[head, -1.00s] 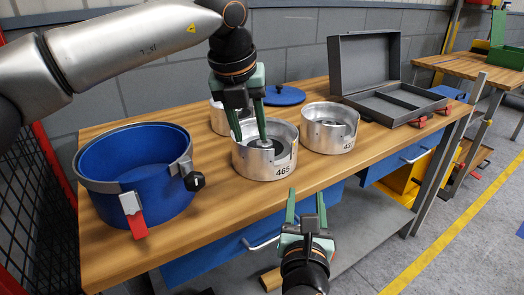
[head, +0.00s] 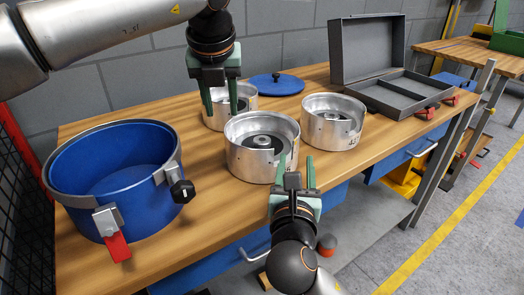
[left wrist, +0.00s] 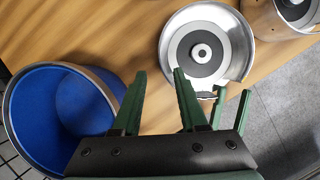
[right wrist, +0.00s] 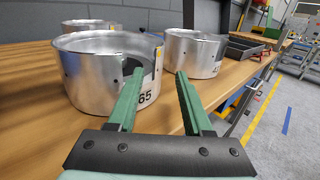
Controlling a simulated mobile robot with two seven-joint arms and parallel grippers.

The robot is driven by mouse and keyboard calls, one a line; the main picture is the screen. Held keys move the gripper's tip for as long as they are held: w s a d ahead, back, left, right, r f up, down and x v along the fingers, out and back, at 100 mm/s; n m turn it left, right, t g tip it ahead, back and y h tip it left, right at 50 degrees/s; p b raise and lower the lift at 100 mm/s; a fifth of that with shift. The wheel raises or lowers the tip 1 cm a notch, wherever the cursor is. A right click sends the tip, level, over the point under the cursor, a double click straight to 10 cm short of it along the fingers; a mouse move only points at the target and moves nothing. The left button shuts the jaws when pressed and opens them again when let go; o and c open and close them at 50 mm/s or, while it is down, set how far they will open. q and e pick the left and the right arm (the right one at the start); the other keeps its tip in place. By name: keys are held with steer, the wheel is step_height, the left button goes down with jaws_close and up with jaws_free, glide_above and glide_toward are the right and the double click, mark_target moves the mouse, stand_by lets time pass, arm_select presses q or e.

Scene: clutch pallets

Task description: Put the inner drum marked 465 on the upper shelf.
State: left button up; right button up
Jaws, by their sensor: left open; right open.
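The inner drum marked 465 (head: 250,165) is an open silver cylinder standing upright on the wooden bench. Its label is hidden in the head view, but "65" shows on its wall in the right wrist view (right wrist: 88,85). My right gripper (head: 296,164) is open at the drum's front right wall; I cannot tell whether it touches. My left gripper (head: 220,110) is open and empty, above and behind the drum's left side. The left wrist view shows the drum (left wrist: 238,62) beyond the left fingers. I cannot identify an upper shelf for certain.
A blue tub (head: 75,212) with a red latch stands left. Two similar drums stand behind (head: 215,120) and right (head: 350,136). A blue lid (head: 290,86) and open grey case (head: 385,95) lie farther back. A grey shelf (head: 365,228) runs under the bench.

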mark_target(225, 130)
arm_select(q)
steer(key=x, duration=0.9)
arm_select(e)
steer(key=w, duration=0.3)
steer(key=w+d, duration=0.1)
steer(key=w, duration=0.5)
steer(key=shift+d, duration=0.15)
arm_select(q)
steer(key=c, duration=0.6)
arm_select(e)
steer(key=c, duration=0.6)
arm_select(q)
jaws_close()
arm_select(e)
jaws_close()
arm_select(q)
steer(key=shift+w+a, duration=0.1)
steer(key=shift+a, duration=0.15)
arm_select(e)
steer(key=shift+d, duration=0.15)
